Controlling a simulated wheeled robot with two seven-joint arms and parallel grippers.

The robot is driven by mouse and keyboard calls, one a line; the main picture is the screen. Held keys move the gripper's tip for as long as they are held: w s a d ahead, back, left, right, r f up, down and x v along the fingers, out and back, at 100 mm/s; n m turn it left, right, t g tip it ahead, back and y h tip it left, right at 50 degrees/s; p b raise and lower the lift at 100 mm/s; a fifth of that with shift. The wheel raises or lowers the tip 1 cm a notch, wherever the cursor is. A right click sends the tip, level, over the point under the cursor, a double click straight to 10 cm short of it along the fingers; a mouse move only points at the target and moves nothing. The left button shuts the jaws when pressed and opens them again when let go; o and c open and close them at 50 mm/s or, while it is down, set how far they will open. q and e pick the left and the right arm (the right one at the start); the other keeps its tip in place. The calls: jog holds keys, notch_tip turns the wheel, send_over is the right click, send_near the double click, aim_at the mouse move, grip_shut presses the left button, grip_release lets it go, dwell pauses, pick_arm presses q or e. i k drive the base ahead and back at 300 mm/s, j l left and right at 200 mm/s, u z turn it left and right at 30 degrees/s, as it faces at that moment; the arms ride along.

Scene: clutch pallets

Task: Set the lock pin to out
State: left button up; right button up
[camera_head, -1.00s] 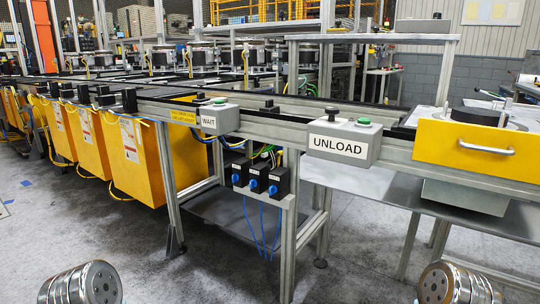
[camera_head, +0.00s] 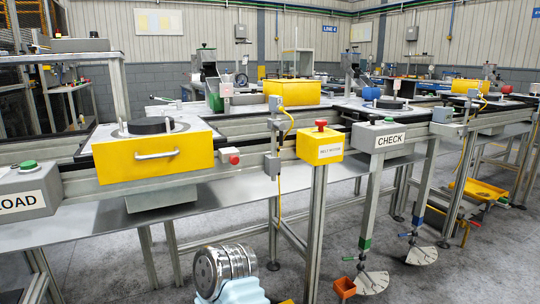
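I cannot pick out the lock pin for certain. A yellow box with a white handle (camera_head: 155,155) stands at the front of the line, with a black round part (camera_head: 150,126) and thin upright pins on its top plate. A small grey block with a dark knob (camera_head: 272,164) is on the rail to its right, with a yellow cable. A red button (camera_head: 234,159) sits on the rail between them. Neither gripper shows.
A yellow box with a red button (camera_head: 320,146) and a grey CHECK box (camera_head: 390,138) stand farther right. Two hanging rods end over fan-shaped plates (camera_head: 372,282). A small orange bin (camera_head: 345,288) is near them. Grey floor is open at lower right.

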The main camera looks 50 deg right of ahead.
aim_at(234, 160)
jog(key=z, duration=1.4)
